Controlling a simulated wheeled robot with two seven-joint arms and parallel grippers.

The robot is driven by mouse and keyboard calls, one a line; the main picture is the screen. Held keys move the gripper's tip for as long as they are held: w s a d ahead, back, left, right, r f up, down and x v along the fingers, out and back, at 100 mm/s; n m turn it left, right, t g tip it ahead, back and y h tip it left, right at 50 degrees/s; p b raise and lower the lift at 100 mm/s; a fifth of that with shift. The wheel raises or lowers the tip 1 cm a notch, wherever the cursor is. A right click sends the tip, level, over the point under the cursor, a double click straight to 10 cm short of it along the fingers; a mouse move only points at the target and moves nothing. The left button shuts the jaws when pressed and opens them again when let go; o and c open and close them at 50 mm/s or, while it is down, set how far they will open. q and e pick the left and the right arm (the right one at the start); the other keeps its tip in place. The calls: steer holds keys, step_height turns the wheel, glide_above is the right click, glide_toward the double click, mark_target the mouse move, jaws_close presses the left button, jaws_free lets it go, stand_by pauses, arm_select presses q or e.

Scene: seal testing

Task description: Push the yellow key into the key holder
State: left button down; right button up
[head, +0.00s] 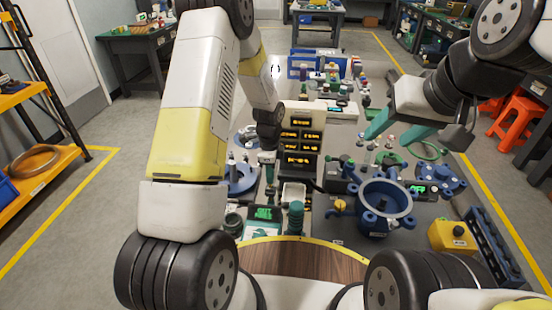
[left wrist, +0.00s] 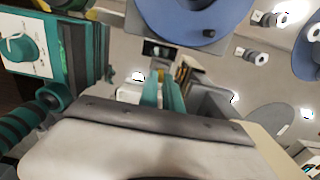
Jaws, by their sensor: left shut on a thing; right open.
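My left gripper (head: 268,165) points down over the middle of the bench, left of the white panel with several lit displays. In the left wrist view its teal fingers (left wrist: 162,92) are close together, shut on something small. A small yellowish piece (left wrist: 183,72) shows by the fingertips; it may be the yellow key, but I cannot tell for sure. I cannot make out the key holder, or whether the key touches it. My right gripper (head: 395,130) is open and empty, its teal fingers spread above the right part of the bench.
The white display panel (head: 300,118) stands close right of my left gripper. A blue round housing (head: 385,208) stands on the bench's right side. A yellow box with a black button (head: 452,236) is at the right front. Green fittings (head: 296,218) stand near the front edge.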

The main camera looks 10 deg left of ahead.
arm_select(q)
steer(key=shift+f, duration=0.4)
stand_by(0.3)
steer(key=c, duration=1.5)
jaws_free()
steer(key=shift+o, duration=0.2)
step_height(320, 180, up, 9)
steer(key=shift+r, duration=0.1)
